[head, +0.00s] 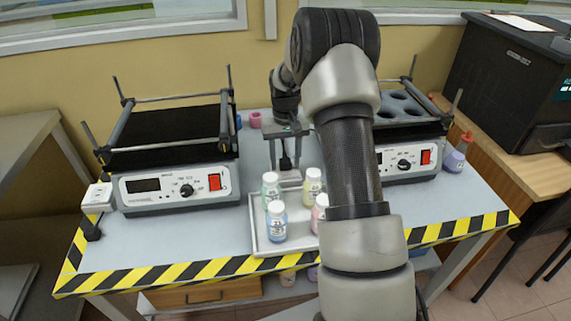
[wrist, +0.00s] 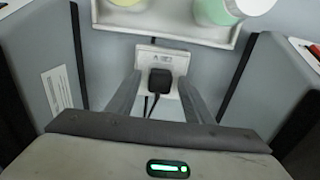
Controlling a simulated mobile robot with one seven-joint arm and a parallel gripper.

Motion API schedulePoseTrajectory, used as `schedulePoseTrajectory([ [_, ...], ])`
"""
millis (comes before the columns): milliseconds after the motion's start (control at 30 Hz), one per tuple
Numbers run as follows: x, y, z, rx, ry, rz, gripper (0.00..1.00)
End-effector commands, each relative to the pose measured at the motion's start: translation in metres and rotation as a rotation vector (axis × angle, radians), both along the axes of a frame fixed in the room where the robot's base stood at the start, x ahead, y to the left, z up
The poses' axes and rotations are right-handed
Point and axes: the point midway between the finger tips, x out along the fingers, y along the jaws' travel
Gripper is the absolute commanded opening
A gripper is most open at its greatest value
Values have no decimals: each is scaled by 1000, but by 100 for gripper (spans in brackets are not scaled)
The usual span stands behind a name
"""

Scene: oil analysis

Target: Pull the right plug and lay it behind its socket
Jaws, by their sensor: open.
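The right plug (wrist: 160,82) is black and sits in a white socket (wrist: 147,58) between the two shakers, with dark cables running from it. It also shows in the head view (head: 286,163), with the socket (head: 290,180) behind the tray. My gripper (wrist: 160,78) is open, with one finger on each side of the plug and a visible gap to it. In the head view my gripper (head: 286,157) points down over the socket. Another white socket (head: 98,198) stands at the table's left edge, with a black plug (head: 92,229) in front.
A tray (head: 254,232) with several bottles stands just in front of the socket. The left shaker (head: 150,188) and right shaker (head: 430,160) flank it. Pink items (head: 255,120) and a wash bottle (head: 456,155) stand farther off. My arm hides part of the tray and right shaker.

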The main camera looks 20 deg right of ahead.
Motion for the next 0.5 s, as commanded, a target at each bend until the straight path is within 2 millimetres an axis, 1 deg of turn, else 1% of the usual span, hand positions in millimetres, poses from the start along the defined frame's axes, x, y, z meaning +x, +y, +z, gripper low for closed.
schedulePoseTrajectory([
  [333, 0, 0, 0, 0, 0, 0, 47],
  [367, 0, 0, 0, 0, 0, 0, 45],
  [500, 0, 0, 0, 0, 0, 0, 22],
])
